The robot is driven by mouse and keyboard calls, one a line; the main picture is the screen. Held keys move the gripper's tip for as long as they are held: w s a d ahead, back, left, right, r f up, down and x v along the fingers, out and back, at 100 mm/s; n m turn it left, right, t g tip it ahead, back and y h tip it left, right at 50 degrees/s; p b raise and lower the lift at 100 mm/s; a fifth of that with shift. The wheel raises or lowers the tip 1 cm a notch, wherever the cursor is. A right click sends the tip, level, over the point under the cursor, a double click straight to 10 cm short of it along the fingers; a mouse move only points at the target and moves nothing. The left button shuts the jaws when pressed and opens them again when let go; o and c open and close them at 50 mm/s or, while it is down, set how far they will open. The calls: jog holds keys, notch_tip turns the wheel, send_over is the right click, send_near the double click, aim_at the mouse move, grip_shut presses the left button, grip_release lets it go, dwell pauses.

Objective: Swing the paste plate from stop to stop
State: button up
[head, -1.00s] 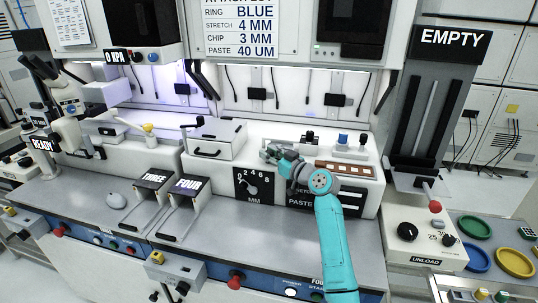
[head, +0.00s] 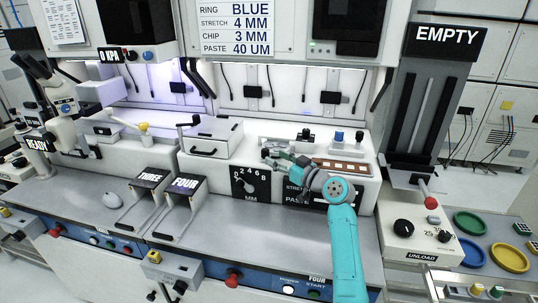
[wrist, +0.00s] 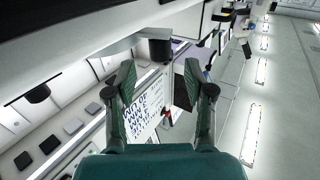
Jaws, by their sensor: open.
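A bench unit marked PASTE (head: 296,200) stands at the centre right. On its top lies a brown strip with pale squares (head: 352,168). I cannot tell whether this strip is the paste plate, as my arm and gripper cover part of the unit. My gripper (head: 268,158) is over the unit's left part, left of the strip. In the wrist view my gripper (wrist: 160,85) has its two fingers spread wide, with nothing held between them. Behind the fingers shows a white sheet with dark writing (wrist: 143,118).
A white box with a handle (head: 212,138) stands left of the unit. Two stands marked THREE (head: 150,180) and FOUR (head: 185,184) are on the grey bench. A dark column (head: 428,100) and the UNLOAD box (head: 418,238) bound the right side. The bench front is mostly clear.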

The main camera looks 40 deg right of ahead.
jog(key=s, duration=0.6)
jog(key=shift+d, duration=0.25)
jog(key=shift+c, duration=0.2)
